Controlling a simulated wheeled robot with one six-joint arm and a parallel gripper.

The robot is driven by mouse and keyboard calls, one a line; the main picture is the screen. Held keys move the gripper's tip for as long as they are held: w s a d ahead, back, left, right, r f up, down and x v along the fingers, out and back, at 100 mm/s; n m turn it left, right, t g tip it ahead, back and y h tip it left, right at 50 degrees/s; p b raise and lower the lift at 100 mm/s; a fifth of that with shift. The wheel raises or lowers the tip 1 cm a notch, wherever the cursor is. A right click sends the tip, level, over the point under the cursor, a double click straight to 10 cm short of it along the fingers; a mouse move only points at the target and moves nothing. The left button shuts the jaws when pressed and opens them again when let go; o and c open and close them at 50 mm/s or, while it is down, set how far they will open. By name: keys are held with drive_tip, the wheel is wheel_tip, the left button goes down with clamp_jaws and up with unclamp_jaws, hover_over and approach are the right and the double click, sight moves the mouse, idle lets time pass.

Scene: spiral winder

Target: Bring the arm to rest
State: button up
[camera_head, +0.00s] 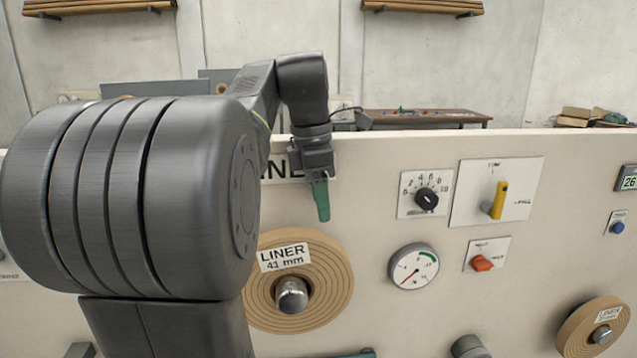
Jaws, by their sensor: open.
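My gripper (319,198) hangs from my raised arm at the upper middle, pointing down in front of the pale panel (380,165). One green fingertip shows clearly; the second finger is hidden or lines up behind it. The jaws are open and I see nothing held in them. The gripper is above the liner roll marked 41 mm (332,265) and apart from it in the picture. My thick upper arm fills the left side and hides part of the panel and of its lettering.
Right of my gripper the panel carries a numbered black knob (426,199), a yellow lever switch (499,201), a round gauge (412,267), an orange switch (482,263) and a blue button (618,228). A second liner roll (571,338) sits lower right. A workbench (440,116) stands behind the panel.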

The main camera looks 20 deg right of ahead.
sight(328, 244)
drive_tip(key=shift+a+r, duration=0.2)
drive_tip(key=shift+r, duration=1.25)
drive_tip(key=shift+f, duration=0.15)
drive_tip(key=f, duration=0.4)
drive_tip(key=d+f, duration=0.1)
drive_tip(key=f, duration=0.8)
drive_tip(key=shift+s+d+f, duration=0.2)
drive_tip(key=shift+d+f, duration=0.1)
drive_tip(key=shift+f, duration=0.1)
drive_tip(key=shift+s+r+b, duration=0.25)
drive_tip(key=shift+r+b, duration=0.05)
drive_tip(key=shift+b, duration=0.1)
drive_tip(key=shift+s+a+r, duration=0.1)
drive_tip(key=shift+s+a, duration=0.1)
drive_tip(key=shift+s, duration=0.35)
